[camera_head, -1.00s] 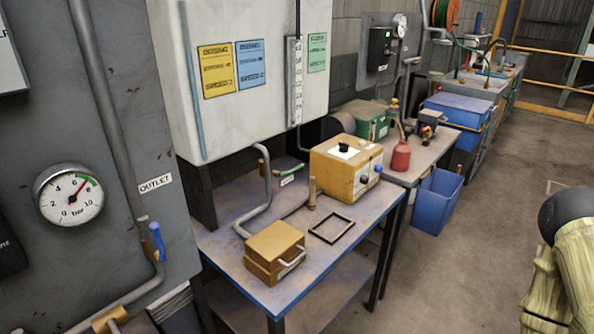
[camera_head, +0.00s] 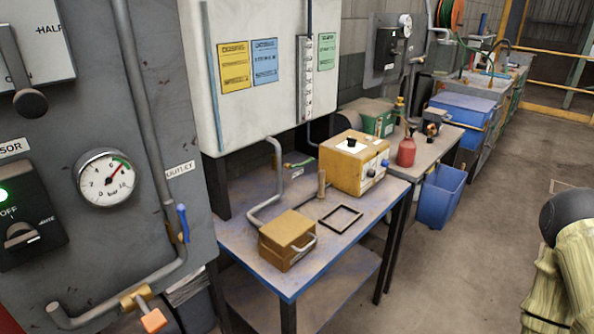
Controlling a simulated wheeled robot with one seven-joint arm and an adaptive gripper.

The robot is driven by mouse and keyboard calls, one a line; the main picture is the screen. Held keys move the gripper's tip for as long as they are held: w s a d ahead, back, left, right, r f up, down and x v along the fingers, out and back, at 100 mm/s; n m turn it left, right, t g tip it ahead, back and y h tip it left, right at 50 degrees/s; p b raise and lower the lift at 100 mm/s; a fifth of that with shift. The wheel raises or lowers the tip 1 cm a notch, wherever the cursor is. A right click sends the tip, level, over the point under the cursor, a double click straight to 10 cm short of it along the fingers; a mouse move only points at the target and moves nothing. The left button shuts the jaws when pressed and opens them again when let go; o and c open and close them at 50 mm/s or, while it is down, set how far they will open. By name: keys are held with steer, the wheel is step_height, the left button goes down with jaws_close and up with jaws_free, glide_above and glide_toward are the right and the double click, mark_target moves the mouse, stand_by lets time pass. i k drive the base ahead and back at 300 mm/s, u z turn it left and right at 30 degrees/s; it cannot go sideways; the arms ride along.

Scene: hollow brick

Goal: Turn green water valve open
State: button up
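A small green valve handle (camera_head: 301,164) sits on a pipe at the wall behind the blue-edged workbench (camera_head: 290,290), below the white cabinet. A small white label (camera_head: 297,173) is beside it. The handle is small in the picture, and I cannot tell how far it is turned. My gripper is not in view. A black rounded joint and a pale yellow link at the right edge look like part of my arm, well apart from the valve.
The bench holds a brown box (camera_head: 287,240), a black frame (camera_head: 341,218), a wooden peg (camera_head: 321,184) and a yellow control box (camera_head: 359,165). A grey gauge panel (camera_head: 90,240) stands at left. A blue bin (camera_head: 438,197) is on the floor; floor at right is clear.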

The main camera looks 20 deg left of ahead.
mark_target(303, 163)
steer(key=k, duration=0.35)
steer(key=u, duration=0.7)
